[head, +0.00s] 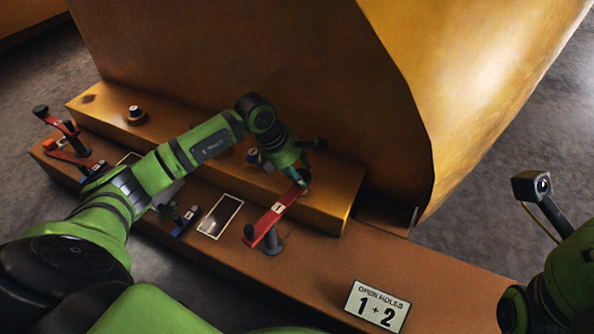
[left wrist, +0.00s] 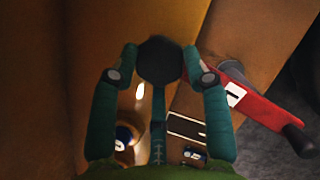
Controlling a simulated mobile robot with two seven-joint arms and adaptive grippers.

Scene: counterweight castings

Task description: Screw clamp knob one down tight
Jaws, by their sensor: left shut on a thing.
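The bar also shows in the left wrist view (left wrist: 245,98). My left gripper (head: 301,174) is at the bar's far end. In the left wrist view, its teal fingers (left wrist: 160,66) are shut on a dark round knob (left wrist: 158,57), clamp knob one, just left of the red bar. In the head view the knob is mostly hidden by the gripper. My right arm shows at the right edge, its gripper out of view.
Another red clamp (head: 72,143) stands at the far left. A blue clamp (head: 184,221) and a white-framed dark panel (head: 220,216) lie left of clamp one. A sign reading "OPEN HOLES 1 + 2" (head: 377,306) is on the ledge. The large curved casting (head: 250,60) rises close behind.

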